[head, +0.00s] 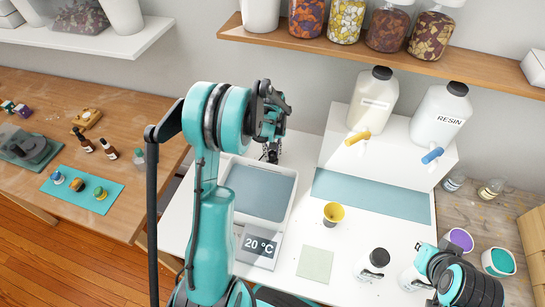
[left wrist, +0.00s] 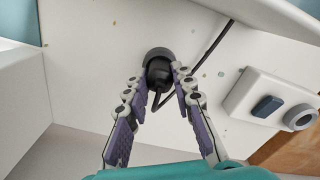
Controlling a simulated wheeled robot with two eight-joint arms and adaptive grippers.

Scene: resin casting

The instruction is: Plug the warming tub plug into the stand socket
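The warming tub (head: 258,246) is a white tray with a grey-blue inside and a display reading 20 °C. My left gripper (head: 271,152) is behind the tub's back edge. In the left wrist view its fingers (left wrist: 160,78) are shut on the black plug (left wrist: 158,74), with a fingertip on each side. The plug's cable loops below it and runs up to the right. The plug is up against a dark grey round socket (left wrist: 156,54); I cannot tell how deep it sits. My right gripper (head: 428,262) is at the lower right, its fingers hard to make out.
A white box with a blue switch (left wrist: 268,106) stands right of the plug. A white stand (head: 340,155) holds two large bottles; a wooden shelf (head: 400,48) overhangs.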

